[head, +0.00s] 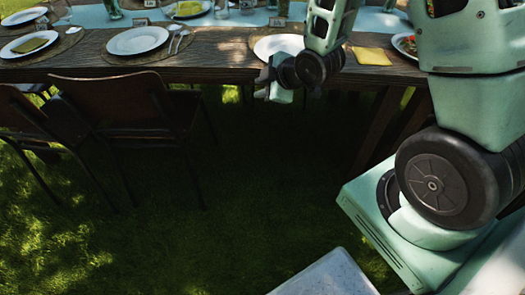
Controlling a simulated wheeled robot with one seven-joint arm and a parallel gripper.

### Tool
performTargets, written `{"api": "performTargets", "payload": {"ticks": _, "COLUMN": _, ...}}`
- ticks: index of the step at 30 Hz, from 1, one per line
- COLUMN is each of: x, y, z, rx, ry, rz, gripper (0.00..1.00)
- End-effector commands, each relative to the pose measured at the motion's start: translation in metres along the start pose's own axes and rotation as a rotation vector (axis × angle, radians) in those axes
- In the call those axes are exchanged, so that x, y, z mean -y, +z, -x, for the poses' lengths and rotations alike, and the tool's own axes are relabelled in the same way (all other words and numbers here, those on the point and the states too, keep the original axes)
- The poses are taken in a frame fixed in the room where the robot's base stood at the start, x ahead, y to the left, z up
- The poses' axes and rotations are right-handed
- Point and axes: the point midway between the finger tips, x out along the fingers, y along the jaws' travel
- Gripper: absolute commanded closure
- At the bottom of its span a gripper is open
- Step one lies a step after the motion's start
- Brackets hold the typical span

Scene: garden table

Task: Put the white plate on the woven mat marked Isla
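A white plate (272,46) lies near the table's front edge, partly hidden behind my arm; a mat seems to show around its rim. Another white plate (138,40) lies on a round woven mat (108,52) with cutlery at its right. A third white plate (22,48) with a folded yellow-green napkin lies on a mat at far left. Small name cards (141,22) stand behind the settings, but their writing is too small to read, so I cannot tell which mat is Isla's. My gripper (273,94) hangs at the table's front edge, its fingers small and partly hidden.
A plate of food (404,44) and a yellow napkin (371,56) lie at the right of the wooden table (215,55). Glasses (221,8) stand along the pale runner. Two dark chairs (125,105) stand at the front left. Grass in the middle foreground is clear.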

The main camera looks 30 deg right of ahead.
Motion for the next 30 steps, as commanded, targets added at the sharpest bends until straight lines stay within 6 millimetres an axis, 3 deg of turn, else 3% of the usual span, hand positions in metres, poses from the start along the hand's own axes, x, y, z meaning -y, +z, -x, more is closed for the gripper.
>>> {"api": "performTargets", "payload": {"ticks": 1, "x": 0.011, "y": -0.025, "z": 0.008, "rx": 0.015, "ry": -0.058, "rz": -0.043, "gripper": 0.76}}
{"api": "performTargets", "payload": {"ticks": 6, "x": 0.066, "y": -0.081, "z": 0.051, "rx": 0.15, "ry": -0.264, "rz": -0.22, "gripper": 0.76}}
{"api": "performTargets", "payload": {"ticks": 12, "x": 0.136, "y": -0.121, "z": 0.135, "rx": 0.375, "ry": -0.456, "rz": -0.377, "gripper": 0.76}}
{"api": "performTargets", "payload": {"ticks": 18, "x": 0.181, "y": -0.129, "z": 0.206, "rx": 0.571, "ry": -0.541, "rz": -0.445, "gripper": 0.76}}
{"api": "performTargets", "payload": {"ticks": 21, "x": 0.191, "y": -0.128, "z": 0.224, "rx": 0.622, "ry": -0.554, "rz": -0.459, "gripper": 0.76}}
{"api": "performTargets", "payload": {"ticks": 30, "x": 0.193, "y": -0.127, "z": 0.23, "rx": 0.644, "ry": -0.558, "rz": -0.465, "gripper": 0.76}}
